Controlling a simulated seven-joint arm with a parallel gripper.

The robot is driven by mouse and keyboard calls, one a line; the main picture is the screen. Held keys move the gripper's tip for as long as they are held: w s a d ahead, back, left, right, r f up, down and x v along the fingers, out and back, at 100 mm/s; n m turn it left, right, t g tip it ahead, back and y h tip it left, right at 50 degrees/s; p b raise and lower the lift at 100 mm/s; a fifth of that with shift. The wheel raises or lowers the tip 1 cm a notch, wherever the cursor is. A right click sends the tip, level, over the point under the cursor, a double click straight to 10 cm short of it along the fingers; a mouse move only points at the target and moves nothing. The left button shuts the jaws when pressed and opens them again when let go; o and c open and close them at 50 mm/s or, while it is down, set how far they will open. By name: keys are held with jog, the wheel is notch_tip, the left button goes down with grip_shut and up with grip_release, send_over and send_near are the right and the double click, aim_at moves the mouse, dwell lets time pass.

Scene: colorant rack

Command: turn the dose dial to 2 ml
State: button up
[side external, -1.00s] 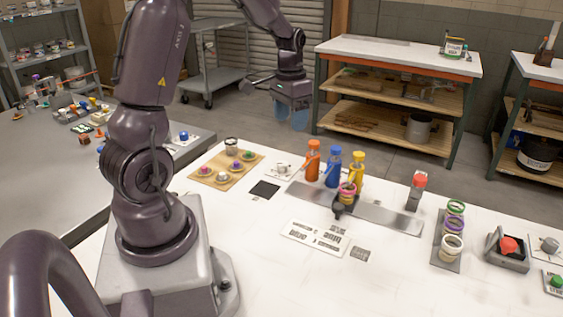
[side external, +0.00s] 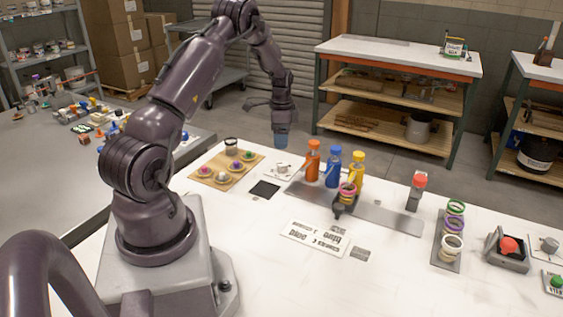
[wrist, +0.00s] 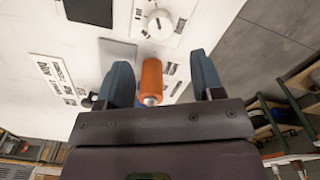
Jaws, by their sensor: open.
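A white dial (side external: 282,169) sits on a white plate on the table, left of the orange bottle, in the side view. In the wrist view the round dial (wrist: 158,22) shows near the top, with dark marks on its plate; I cannot read its setting. My gripper (side external: 281,142) hangs above the table's far edge, above and apart from the dial. In the wrist view its two blue fingers (wrist: 161,78) are spread, with nothing held. The orange bottle (wrist: 151,82) appears between them there.
The orange bottle (side external: 312,161), blue bottle (side external: 331,168) and yellow bottle (side external: 356,171) stand close right of the dial. A tan board (side external: 212,180) with several small pots lies to its left. A dark square (side external: 264,190) lies in front.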

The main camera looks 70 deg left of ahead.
aim_at(281, 163)
notch_tip(281, 163, down, 9)
jog(key=shift+r, duration=0.15)
jog(key=c, duration=0.9)
